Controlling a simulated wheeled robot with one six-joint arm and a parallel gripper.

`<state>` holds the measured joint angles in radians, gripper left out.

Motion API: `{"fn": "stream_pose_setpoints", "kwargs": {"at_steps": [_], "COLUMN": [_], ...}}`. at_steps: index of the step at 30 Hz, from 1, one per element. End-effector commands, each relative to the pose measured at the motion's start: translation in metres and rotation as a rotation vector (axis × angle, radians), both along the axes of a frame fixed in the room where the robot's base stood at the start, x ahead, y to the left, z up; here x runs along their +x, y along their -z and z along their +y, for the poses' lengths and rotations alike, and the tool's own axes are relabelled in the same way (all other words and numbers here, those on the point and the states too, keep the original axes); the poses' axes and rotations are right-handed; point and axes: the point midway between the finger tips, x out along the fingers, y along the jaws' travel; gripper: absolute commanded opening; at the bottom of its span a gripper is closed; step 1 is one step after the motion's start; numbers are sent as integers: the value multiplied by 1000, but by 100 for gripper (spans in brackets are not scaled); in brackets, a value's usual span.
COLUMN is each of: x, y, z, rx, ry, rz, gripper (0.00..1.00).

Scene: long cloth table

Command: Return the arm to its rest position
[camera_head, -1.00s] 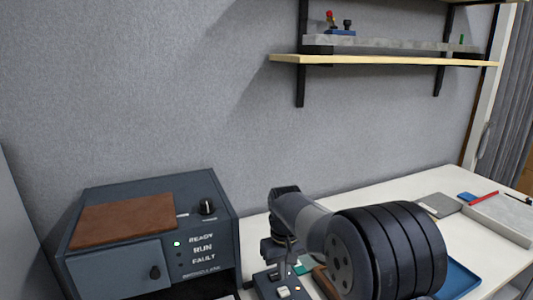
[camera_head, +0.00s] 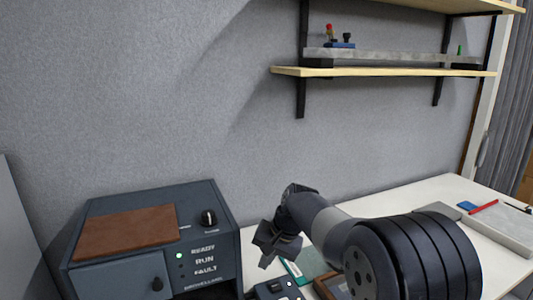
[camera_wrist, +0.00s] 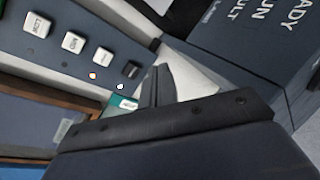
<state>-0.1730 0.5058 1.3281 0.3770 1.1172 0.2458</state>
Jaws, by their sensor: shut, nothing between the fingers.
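My gripper (camera_head: 270,258) is at the end of my bent arm in the head view, above the white table (camera_head: 410,192) and just right of the grey-blue machine (camera_head: 150,240). In the wrist view my gripper (camera_wrist: 158,84) points past the machine's lettered front (camera_wrist: 255,45). Its fingers are together and hold nothing. A control box with several pale buttons (camera_wrist: 75,42) lies close by on the left of the wrist view. My arm hides part of the table in the head view.
The machine has a brown pad (camera_head: 125,231) on top and a green lamp lit by READY. A wooden shelf (camera_head: 390,72) on the wall carries a grey slab and small items. A grey tray (camera_head: 500,228) with a red pen (camera_head: 483,207) is at the table's right.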

Motion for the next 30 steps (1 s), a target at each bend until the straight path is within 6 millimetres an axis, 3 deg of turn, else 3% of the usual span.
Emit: {"fn": "stream_pose_setpoints", "kwargs": {"at_steps": [14, 20, 29, 30], "x": [22, 31, 38, 38], "y": [13, 19, 32, 41], "z": [3, -9, -41, -42], "rx": [341, 474, 662, 670], "ry": [625, 912, 1363, 1381], "rz": [81, 130, 206, 210], "gripper": [0, 0, 0, 0]}}
